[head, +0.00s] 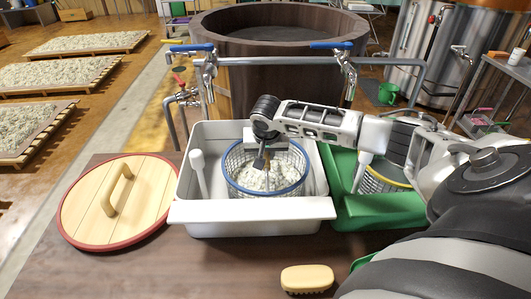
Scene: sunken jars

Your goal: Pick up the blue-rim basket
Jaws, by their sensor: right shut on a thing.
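The blue-rim basket (234,181) stands in the white sink tub (250,212) and holds a pale, grainy mass. Its blue rim shows most of the way round, and its back edge is hidden by my right gripper. My right gripper (262,163) reaches in from the right and points down at the basket. Its fingers are closed at the basket, but the exact spot they grip is small and partly hidden by the gripper body. My left gripper is not in view.
A green tub (375,212) with a yellow-rim basket (377,182) stands right of the white tub, partly behind my arm. A round wooden lid (85,205) lies at left. A brush (307,279) lies in front. Taps and a pipe (280,61) run behind.

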